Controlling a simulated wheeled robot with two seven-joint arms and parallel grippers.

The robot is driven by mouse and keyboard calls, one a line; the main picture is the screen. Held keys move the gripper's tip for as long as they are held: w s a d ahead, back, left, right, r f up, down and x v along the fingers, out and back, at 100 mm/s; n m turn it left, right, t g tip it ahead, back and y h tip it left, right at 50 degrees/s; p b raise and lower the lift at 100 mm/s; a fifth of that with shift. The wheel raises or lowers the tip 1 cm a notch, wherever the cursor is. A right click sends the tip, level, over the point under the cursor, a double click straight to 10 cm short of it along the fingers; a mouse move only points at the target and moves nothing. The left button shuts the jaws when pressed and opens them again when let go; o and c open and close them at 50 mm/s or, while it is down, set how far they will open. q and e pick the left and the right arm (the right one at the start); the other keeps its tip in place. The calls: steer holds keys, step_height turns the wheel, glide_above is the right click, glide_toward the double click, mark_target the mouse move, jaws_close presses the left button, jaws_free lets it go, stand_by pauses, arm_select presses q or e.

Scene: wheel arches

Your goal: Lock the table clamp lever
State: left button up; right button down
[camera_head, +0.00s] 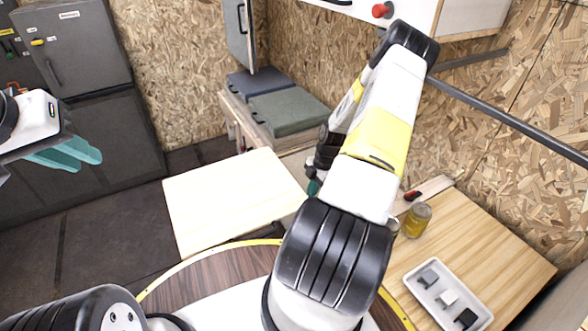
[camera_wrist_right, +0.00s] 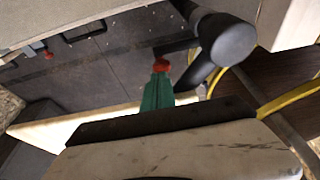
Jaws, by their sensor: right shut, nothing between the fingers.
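My right gripper (camera_wrist_right: 159,72) is shut and empty, its teal fingers pointing away from the wrist camera. A small red tip (camera_wrist_right: 161,65), apparently the clamp lever's end, shows right at the fingertips; I cannot tell whether they touch. A dark bar runs from near it to a thick dark cylinder (camera_wrist_right: 232,40), which looks like part of the clamp. In the head view my right arm hides most of this area; only a bit of the right gripper (camera_head: 313,187) shows by the cream tabletop (camera_head: 225,195). My left gripper (camera_head: 68,153) is open and empty at the far left.
A wooden worktop (camera_head: 465,235) at the right bears a jar (camera_head: 416,220), a red-and-black tool (camera_head: 412,196) and a white tray (camera_head: 418,290) with small parts. Dark cases (camera_head: 287,109) lie at the back. Grey cabinets (camera_head: 80,45) stand at the left. Dark floor lies between.

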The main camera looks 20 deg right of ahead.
steer(key=shift+x, duration=2.75)
steer(key=shift+w+f, duration=0.3)
steer(key=shift+f, duration=0.4)
steer(key=shift+r, duration=0.1)
steer(key=v, duration=0.7)
steer(key=shift+r, duration=0.35)
steer(key=shift+w+d, duration=0.1)
steer(key=shift+d, duration=0.1)
